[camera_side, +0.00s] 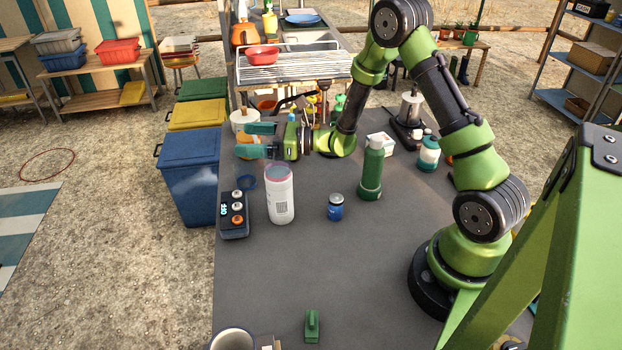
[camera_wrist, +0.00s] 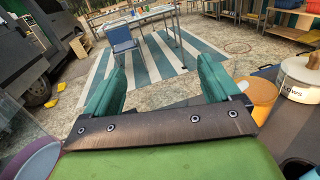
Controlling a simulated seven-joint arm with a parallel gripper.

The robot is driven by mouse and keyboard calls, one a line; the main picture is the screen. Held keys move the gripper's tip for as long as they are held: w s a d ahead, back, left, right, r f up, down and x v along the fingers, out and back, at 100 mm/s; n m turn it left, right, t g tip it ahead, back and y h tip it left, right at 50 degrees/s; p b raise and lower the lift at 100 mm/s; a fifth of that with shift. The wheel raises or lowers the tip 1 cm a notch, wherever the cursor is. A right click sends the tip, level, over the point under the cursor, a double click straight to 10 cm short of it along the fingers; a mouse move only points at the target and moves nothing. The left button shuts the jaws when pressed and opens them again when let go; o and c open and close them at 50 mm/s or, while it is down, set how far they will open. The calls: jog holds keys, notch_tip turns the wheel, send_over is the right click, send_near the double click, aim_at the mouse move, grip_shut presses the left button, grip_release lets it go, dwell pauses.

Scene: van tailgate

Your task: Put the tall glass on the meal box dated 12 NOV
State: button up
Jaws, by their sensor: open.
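My gripper (camera_side: 258,140) is open and empty above the left side of the grey table (camera_side: 290,290), its fingers pointing left in the side view. In the wrist view the gripper (camera_wrist: 158,88) shows its two teal fingers wide apart with only ground and a striped mat between them. I cannot pick out the tall glass with certainty; a faint see-through shape (camera_wrist: 14,135) at the wrist view's lower left is unclear. No date reading 12 NOV is legible. A small white box (camera_side: 380,143) stands behind the green bottle, its print too small to read.
A white tub with a pinkish lid (camera_side: 280,197), a device with a display (camera_side: 233,214), a blue jar (camera_side: 336,207) and a green bottle (camera_side: 371,170) stand on the table. An orange container (camera_wrist: 257,95) and white pot (camera_wrist: 300,78) are near my gripper. The table's front middle is mostly clear.

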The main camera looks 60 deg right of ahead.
aim_at(233, 160)
dwell(0.3)
jog(key=f+g, duration=0.1)
jog(key=d+f+g+h, duration=0.1)
jog(key=s+f+g, duration=0.1)
jog(key=f, duration=0.1)
jog(key=shift+d+n, duration=0.3)
jog(key=shift+n, duration=0.1)
jog(key=x, duration=0.6)
jog(key=shift+w+a+f, duration=0.1)
jog(key=shift+a+f, duration=0.1)
jog(key=shift+a, duration=0.25)
jog(key=shift+c, duration=0.5)
jog(key=shift+r, duration=0.1)
jog(key=c, duration=1.1)
